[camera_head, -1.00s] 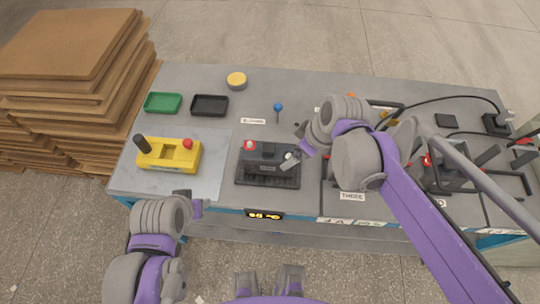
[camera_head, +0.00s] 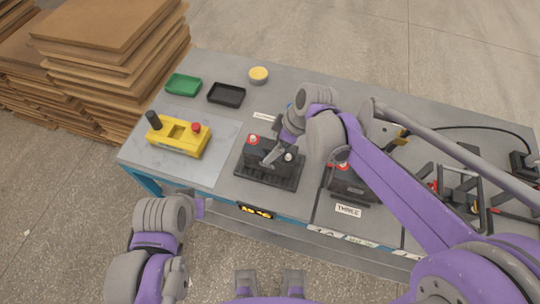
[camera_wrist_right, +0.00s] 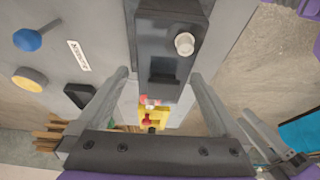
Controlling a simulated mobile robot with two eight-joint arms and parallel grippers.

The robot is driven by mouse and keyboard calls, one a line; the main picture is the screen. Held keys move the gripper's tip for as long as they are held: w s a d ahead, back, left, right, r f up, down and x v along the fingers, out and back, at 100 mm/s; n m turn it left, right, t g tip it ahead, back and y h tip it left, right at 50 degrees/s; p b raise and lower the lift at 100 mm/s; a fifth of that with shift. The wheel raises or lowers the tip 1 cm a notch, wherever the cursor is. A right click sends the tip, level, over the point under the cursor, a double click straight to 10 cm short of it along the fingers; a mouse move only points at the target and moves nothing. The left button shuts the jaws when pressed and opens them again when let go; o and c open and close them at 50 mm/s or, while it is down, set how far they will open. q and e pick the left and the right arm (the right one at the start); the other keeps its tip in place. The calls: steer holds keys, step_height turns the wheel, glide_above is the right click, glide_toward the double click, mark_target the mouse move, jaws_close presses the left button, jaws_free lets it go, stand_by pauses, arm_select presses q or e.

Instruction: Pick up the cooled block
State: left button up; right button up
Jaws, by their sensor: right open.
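A black block (camera_head: 258,154) with a red and a pale round knob on top stands on a dark ribbed tray (camera_head: 254,176) at the middle front of the table. My right gripper (camera_head: 272,156) is over this block in the head view, partly covering it. In the right wrist view its fingers are spread (camera_wrist_right: 160,73), and the black block (camera_wrist_right: 165,55) shows between and beyond them. I cannot tell whether the fingers touch it. A second dark block (camera_head: 350,184) stands behind the "THREE" label, partly behind my right arm.
A yellow device (camera_head: 176,148) with a red button stands left of the block. Green (camera_head: 183,84) and black (camera_head: 226,94) trays and a yellow-topped round container (camera_head: 258,75) are behind. Cables and frames crowd the right.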

steer(key=x, duration=0.5)
steer(key=shift+s+a+f, duration=0.15)
steer(key=shift+f, duration=0.25)
steer(key=shift+r, duration=0.1)
jaws_close()
